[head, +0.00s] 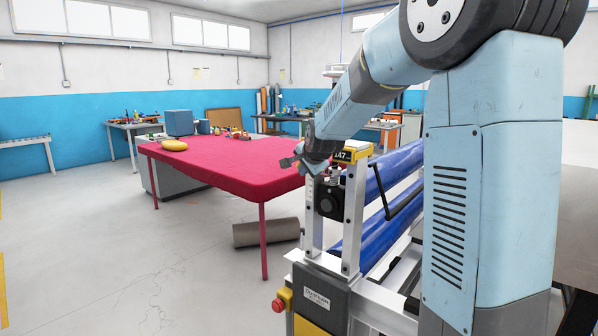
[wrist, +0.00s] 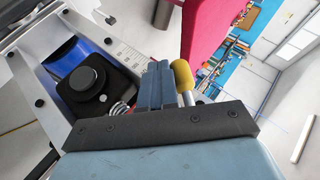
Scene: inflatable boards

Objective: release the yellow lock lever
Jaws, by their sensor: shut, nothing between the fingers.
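The yellow lock lever (wrist: 184,76) shows in the wrist view as a rounded yellow grip on a short metal shaft. My gripper (wrist: 157,72) is shut and empty. In the wrist view its blue-grey fingers stand just left of the yellow grip, and the grip is not between them. I cannot tell whether they touch it. In the head view my gripper (head: 311,168) is at the top of the roller machine's upright frame (head: 353,220), left of a yellow-topped display (head: 352,153). I cannot make out the lever there.
A black round knob (wrist: 86,80) on the machine lies left of my fingers, with a ruled scale (wrist: 130,55) beyond. Blue rollers (head: 395,170) extend right. A red-covered table (head: 225,160) stands behind left. A grey roll (head: 265,232) lies on the floor, which is otherwise clear at left.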

